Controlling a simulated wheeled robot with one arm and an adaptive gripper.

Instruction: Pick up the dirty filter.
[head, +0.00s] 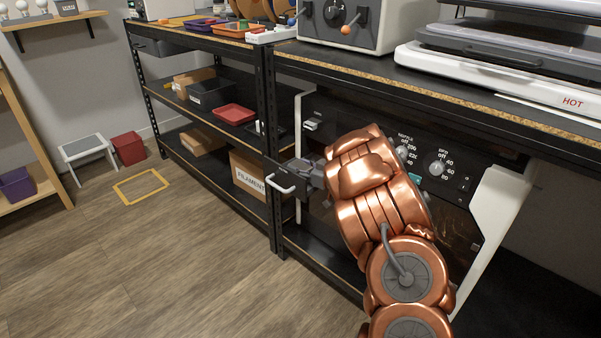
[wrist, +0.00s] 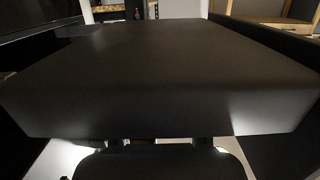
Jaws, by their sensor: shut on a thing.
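My gripper (head: 312,174) is at the front of the machine under the bench in the head view, at the end of my copper arm. It is shut on a dark, flat, box-like thing, which I take for the dirty filter; this fills much of the wrist view (wrist: 160,75). My gripper's fingers (wrist: 160,142) show only in part below its near edge. In the head view a black panel with a white handle (head: 281,186) stands just left of my gripper. I cannot tell whether it is part of the held thing. My arm hides much of the machine front.
The machine (head: 463,205) has knobs and a white side. A shelf rack with trays and a filament box (head: 249,178) stands to the left. A yellow floor outline (head: 141,187), a red bin (head: 128,149) and a stool (head: 86,148) lie further left. The floor between is clear.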

